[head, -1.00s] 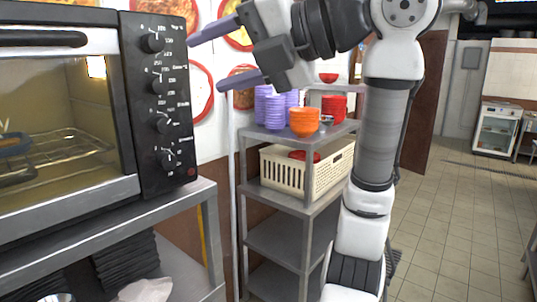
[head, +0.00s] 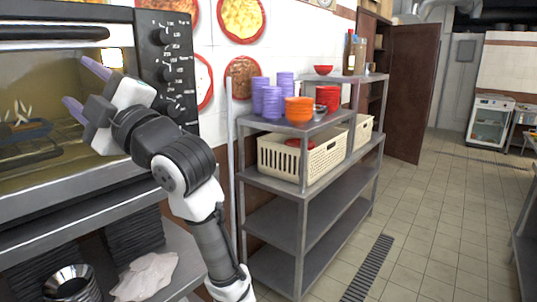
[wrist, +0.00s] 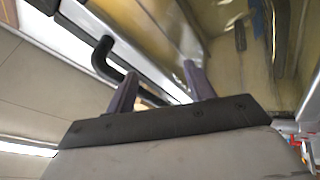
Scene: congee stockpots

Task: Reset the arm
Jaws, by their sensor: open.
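My gripper (head: 84,88) is at the left in the head view, in front of the oven. Its two purple fingers are spread apart, with nothing between them. My arm reaches up from the bottom of the picture and bends left to it. In the wrist view the fingers (wrist: 160,82) point up toward a black curved handle and the oven's glass. I cannot tell whether the fingers touch the oven.
The black oven (head: 165,60) stands on a metal table (head: 110,200) with stacked dark trays and a cloth (head: 147,276) below. A grey shelf (head: 300,190) holds purple and orange bowls and cream baskets (head: 305,165). The tiled floor at right is clear.

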